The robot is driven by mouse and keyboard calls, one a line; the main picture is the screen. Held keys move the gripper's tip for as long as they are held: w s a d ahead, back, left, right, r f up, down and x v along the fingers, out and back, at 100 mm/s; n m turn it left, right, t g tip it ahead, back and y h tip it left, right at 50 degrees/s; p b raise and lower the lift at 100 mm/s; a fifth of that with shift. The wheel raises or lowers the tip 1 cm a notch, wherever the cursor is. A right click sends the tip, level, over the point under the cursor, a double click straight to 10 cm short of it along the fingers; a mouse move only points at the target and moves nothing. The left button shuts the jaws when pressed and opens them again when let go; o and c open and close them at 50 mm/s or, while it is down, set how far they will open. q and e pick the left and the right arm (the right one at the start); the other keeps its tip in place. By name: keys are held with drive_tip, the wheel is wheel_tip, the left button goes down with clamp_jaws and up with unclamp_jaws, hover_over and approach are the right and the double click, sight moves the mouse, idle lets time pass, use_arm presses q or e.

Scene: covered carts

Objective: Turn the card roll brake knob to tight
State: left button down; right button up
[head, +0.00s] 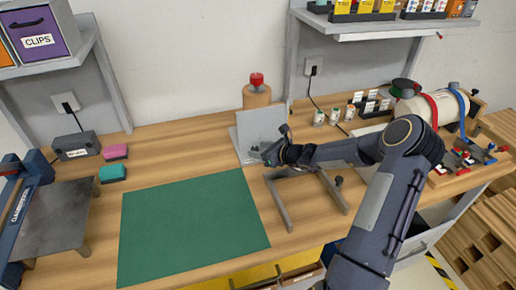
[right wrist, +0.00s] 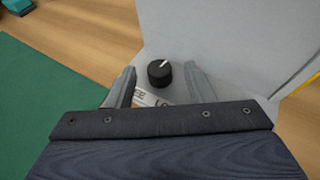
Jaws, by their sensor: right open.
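The brake knob (right wrist: 159,74) is a small black round knob with a white pointer line, which points to the upper right in the right wrist view. It sits on a grey upright panel (right wrist: 215,45), which also shows in the head view (head: 258,128). A white label (right wrist: 150,98) below the knob is partly hidden; only "EE" and "LO" show. My right gripper (head: 272,145) is open in front of the panel. Its two fingers lie either side of the knob, apart from it. A brown card roll (head: 257,97) with a red top stands behind the panel. My left gripper is out of view.
A green mat (head: 190,225) lies left of the panel on the wooden bench. A grey frame (head: 277,205) lies under my right arm. Small jars (head: 319,118) and a strapped white roll (head: 425,107) stand to the right. A shelf post (head: 293,75) rises behind.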

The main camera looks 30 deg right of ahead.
drive_tip(key=shift+w+a+f, duration=0.2)
drive_tip(key=shift+w+f, duration=0.1)
drive_tip(key=shift+w, duration=0.35)
